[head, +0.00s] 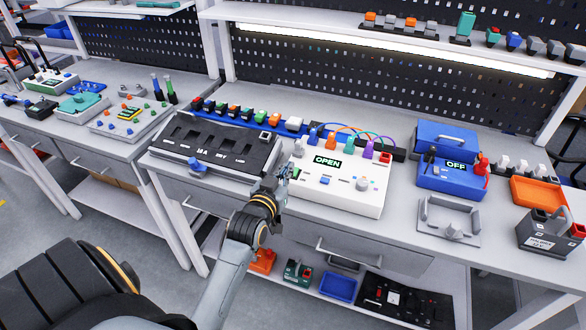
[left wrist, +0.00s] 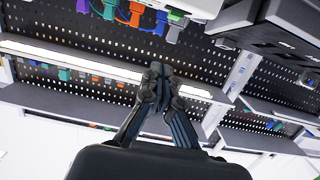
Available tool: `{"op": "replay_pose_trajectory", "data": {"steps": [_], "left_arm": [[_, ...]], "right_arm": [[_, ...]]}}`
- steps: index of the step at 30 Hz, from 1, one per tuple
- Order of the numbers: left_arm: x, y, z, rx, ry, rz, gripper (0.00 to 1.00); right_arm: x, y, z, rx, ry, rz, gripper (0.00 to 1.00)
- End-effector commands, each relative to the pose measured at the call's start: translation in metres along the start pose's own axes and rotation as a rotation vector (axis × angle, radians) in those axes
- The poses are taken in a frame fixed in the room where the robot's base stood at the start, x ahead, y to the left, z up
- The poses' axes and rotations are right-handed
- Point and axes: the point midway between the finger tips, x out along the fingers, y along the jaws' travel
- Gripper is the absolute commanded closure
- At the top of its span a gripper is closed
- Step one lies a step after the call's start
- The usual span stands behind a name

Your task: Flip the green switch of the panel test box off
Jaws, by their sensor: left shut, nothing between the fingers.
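A white test box (head: 330,185) with a lit display reading OPEN stands on the middle bench. It has colored plugs and wires along its back edge and small controls on its top. I cannot make out a green switch on it for certain. My left gripper (head: 284,171) is at the box's left front edge; whether it touches is unclear. In the left wrist view its fingers (left wrist: 160,75) are closed together with nothing between them. Colored plugs show at the top of that view. My right gripper is not in view.
A black slotted tray (head: 240,155) lies left of the white box, with a row of small colored switch blocks behind. A blue box (head: 447,178) reading OFF, a grey bracket (head: 447,236) and an orange bin (head: 538,193) stand to the right. A shelf runs above.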

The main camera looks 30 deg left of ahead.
Motion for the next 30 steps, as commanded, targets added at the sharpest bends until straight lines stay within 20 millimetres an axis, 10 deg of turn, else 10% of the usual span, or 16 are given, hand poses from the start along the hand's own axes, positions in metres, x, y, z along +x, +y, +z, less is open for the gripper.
{"op": "replay_pose_trajectory", "data": {"steps": [6,15,30], "left_arm": [[0.044,0.000,-0.003,0.000,0.001,0.000,1.00],[0.050,0.000,0.035,0.000,-0.002,0.000,1.00],[0.052,0.000,0.043,0.001,-0.002,0.000,1.00]], "right_arm": [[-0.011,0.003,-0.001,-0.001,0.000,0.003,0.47],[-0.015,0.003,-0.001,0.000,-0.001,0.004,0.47],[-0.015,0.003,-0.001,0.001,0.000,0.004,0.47]]}}
